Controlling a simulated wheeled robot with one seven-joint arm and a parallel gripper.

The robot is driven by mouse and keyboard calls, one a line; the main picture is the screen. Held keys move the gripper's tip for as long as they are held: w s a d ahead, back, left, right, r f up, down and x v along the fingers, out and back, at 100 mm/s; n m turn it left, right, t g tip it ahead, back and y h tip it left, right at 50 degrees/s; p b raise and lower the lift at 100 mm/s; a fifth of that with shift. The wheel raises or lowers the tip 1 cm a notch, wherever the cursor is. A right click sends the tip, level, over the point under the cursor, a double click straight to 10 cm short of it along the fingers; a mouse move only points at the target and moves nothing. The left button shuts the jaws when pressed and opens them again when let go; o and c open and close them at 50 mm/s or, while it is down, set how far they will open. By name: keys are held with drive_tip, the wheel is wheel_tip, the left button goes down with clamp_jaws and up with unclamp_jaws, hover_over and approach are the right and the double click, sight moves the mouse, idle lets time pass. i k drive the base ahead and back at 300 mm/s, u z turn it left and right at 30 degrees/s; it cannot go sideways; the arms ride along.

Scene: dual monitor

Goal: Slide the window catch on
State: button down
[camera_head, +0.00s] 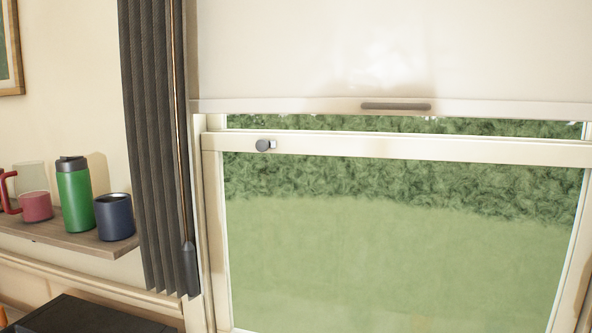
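The window catch (265,145) is a small dark round knob with a light piece at its right side. It sits near the left end of the cream horizontal rail of the window (420,148). Whether the catch is on or off cannot be told from this view. My gripper is not in view.
A pale roller blind (300,50) with a dark handle (396,106) ends just above the rail. A dark pleated curtain (152,150) hangs left of the window. A wooden shelf (70,243) holds a green flask (75,198), a blue cup (115,218) and mugs.

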sight(261, 146)
drive_tip(key=k, duration=1.25)
drive_tip(key=u, duration=0.6)
drive_tip(key=i, duration=1.3)
drive_tip(key=z, duration=0.6)
